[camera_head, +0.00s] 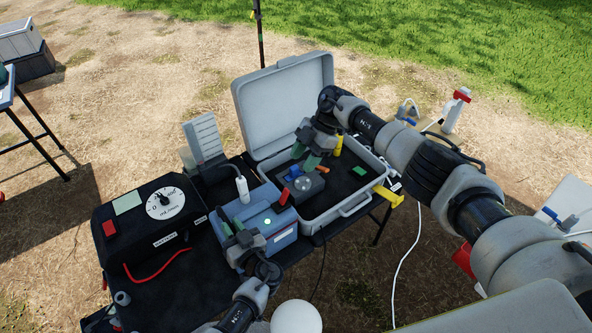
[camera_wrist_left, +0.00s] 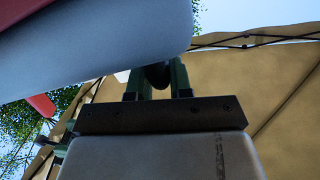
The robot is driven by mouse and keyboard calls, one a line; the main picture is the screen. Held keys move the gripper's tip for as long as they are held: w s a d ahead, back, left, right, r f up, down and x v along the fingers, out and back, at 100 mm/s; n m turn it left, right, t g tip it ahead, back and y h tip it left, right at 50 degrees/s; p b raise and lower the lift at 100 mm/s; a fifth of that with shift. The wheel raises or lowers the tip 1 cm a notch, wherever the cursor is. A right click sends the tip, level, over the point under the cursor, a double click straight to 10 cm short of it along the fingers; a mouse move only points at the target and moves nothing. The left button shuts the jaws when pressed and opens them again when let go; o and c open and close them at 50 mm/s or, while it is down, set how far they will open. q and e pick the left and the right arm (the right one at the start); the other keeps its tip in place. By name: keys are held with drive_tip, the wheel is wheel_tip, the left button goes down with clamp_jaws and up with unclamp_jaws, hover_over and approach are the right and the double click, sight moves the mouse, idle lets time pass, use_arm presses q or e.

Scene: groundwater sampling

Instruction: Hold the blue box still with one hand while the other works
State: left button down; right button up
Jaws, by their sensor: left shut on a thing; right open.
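The blue box (camera_head: 283,240) sits on the dark table in the head view, with a round green-white light on its top. My left gripper (camera_head: 234,228) comes in from below and is shut at the box's near left edge; the exact grip is partly hidden. In the left wrist view, its green fingers (camera_wrist_left: 160,80) meet a large pale blue-grey body (camera_wrist_left: 90,50). My right gripper (camera_head: 313,158) is open over the open grey case (camera_head: 345,210), above a small dark piece with a round blue-grey knob (camera_head: 303,183). Whether it touches anything is unclear.
A black unit with a white dial (camera_head: 166,203) and a red cable stands left of the blue box. A white cylinder (camera_head: 242,189) stands behind the box. The case holds a green block (camera_head: 359,171) and has a yellow piece (camera_head: 388,195) at its right rim.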

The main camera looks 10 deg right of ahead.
use_arm(q)
drive_tip(key=shift+f, duration=0.1)
idle(0.3)
drive_tip(key=c, duration=0.9)
unclamp_jaws()
drive_tip(key=shift+d, duration=0.1)
drive_tip(key=shift+c, duration=0.2)
